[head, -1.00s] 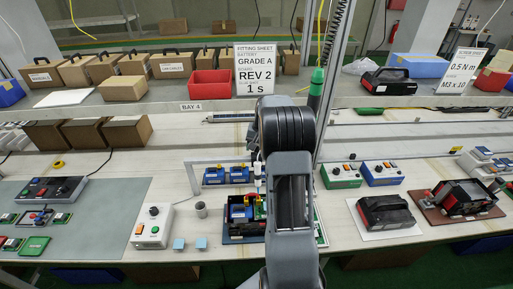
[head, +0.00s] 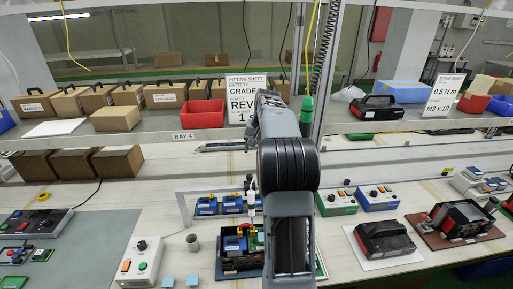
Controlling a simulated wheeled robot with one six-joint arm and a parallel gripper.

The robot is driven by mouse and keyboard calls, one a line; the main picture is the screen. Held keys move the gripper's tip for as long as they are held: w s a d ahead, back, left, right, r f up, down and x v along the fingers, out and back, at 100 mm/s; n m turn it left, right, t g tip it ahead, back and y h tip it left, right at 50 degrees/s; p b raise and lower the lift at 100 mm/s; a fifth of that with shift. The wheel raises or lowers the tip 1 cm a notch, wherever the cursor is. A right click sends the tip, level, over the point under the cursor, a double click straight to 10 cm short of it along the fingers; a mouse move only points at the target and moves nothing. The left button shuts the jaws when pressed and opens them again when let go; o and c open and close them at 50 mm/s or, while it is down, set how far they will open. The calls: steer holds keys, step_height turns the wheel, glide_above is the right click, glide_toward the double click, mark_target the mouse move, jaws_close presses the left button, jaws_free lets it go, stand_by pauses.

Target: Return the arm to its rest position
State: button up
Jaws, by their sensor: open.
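My arm (head: 288,165) rises from the bottom middle of the head view. Its thick ribbed joint stands in front of the bench, and the grey forearm beyond it reaches away to the shelf edge and overlaps the fitting sheet (head: 245,92). The end of the arm is hidden behind these links, so my gripper does not show. Nothing visible is held.
Left of my arm are a dark tray with parts (head: 226,262), blue units (head: 207,206) and a white control box (head: 141,262). Right are a green box (head: 337,201), a blue box (head: 377,198) and a black battery pack (head: 384,240). A shelf edge (head: 400,126) crosses behind.

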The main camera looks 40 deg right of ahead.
steer(key=shift+d+r, duration=0.1)
steer(key=shift+r, duration=0.4)
step_height(320, 180, down, 5)
steer(key=s+a+n, duration=0.1)
steer(key=s+a, duration=0.2)
steer(key=s+a+n+t, duration=0.1)
steer(key=s+a+n, duration=0.3)
steer(key=s+a, duration=0.4)
steer(key=s+a+r+n+t+h, duration=0.1)
steer(key=s+a, duration=0.7)
steer(key=a, duration=0.8)
steer(key=n+t, duration=0.1)
steer(key=n, duration=0.1)
steer(key=shift+s+n+h, duration=0.25)
steer(key=shift+n+h, duration=0.05)
steer(key=shift+n, duration=0.1)
